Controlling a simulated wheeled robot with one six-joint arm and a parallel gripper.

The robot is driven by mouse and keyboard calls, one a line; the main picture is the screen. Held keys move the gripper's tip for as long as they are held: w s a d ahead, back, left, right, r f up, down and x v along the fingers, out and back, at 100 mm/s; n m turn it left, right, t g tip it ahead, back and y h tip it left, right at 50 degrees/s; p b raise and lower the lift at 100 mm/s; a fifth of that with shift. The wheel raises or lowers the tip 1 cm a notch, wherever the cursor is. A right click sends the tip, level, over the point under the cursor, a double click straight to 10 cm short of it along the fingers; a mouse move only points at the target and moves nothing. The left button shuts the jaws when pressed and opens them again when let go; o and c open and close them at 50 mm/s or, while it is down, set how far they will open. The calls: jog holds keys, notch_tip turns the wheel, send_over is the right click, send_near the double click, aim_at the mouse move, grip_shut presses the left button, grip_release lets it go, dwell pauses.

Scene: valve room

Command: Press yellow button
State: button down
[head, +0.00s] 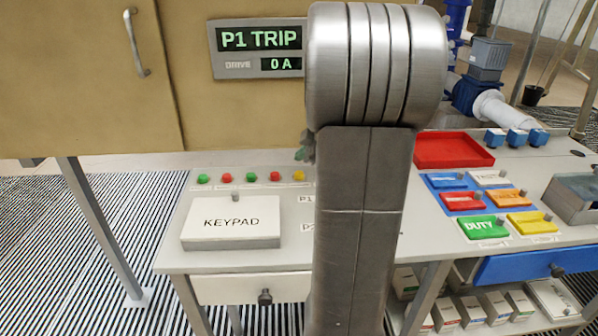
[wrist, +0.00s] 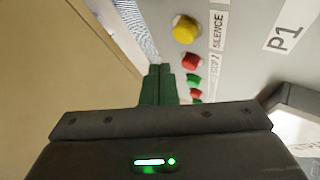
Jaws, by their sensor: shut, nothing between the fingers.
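The yellow button (head: 299,176) is the rightmost of a row of small buttons on the bench top in the head view, close to the left side of my arm. In the wrist view the yellow button (wrist: 186,29) is large, at the top, beside a label reading SILENCE. My gripper (wrist: 158,70) is shut and empty, with its dark green fingertips left of the button row and apart from the yellow button in the picture. In the head view my arm hides most of the gripper; only a small greenish part shows beside the arm.
Red buttons (wrist: 192,61) and green buttons (head: 202,179) share the row. A KEYPAD box (head: 230,238) sits in front of it. A tan cabinet (head: 90,80) and a P1 TRIP display (head: 261,50) stand behind. Coloured labelled trays (head: 483,227) and a red tray (head: 453,150) lie right.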

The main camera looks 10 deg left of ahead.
jog(key=shift+r+p, duration=0.35)
jog(key=shift+r, duration=1.1)
jog(key=shift+f, duration=0.1)
jog(key=shift+f+b, duration=0.35)
jog(key=shift+f, duration=0.45)
jog(key=shift+r+p, duration=0.15)
jog(key=shift+p, duration=0.65)
jog(key=shift+p, duration=0.4)
jog(key=p, duration=0.4)
jog(key=shift+r, duration=0.15)
